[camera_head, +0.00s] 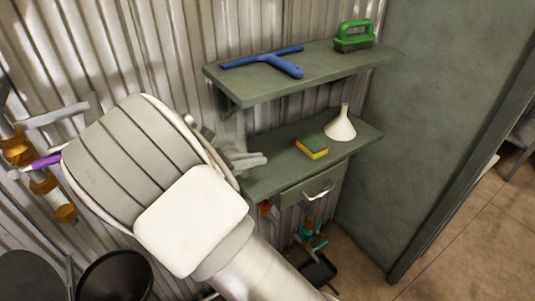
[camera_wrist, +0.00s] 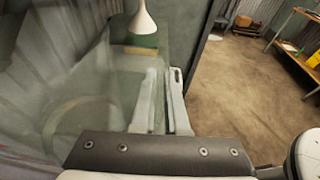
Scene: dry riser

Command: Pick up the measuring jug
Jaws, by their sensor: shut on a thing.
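The measuring jug (camera_head: 229,134) is a clear, see-through vessel at the left end of the lower shelf, partly hidden behind my arm. In the wrist view the jug (camera_wrist: 70,105) fills the left side, very close, with a round base outline faintly visible. My gripper (camera_head: 250,161) is at the jug in the head view. In the wrist view my gripper (camera_wrist: 163,100) is shut on the jug's wall, with one finger seen through the clear wall and the other outside it. I cannot tell whether the jug touches the shelf.
A white funnel (camera_head: 341,126) and a yellow-green sponge (camera_head: 312,146) sit on the lower shelf (camera_head: 270,178), right of the jug. The upper shelf (camera_head: 260,86) above holds a blue squeegee (camera_head: 275,63) and a green brush (camera_head: 354,37). A corrugated wall stands behind; open floor lies right.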

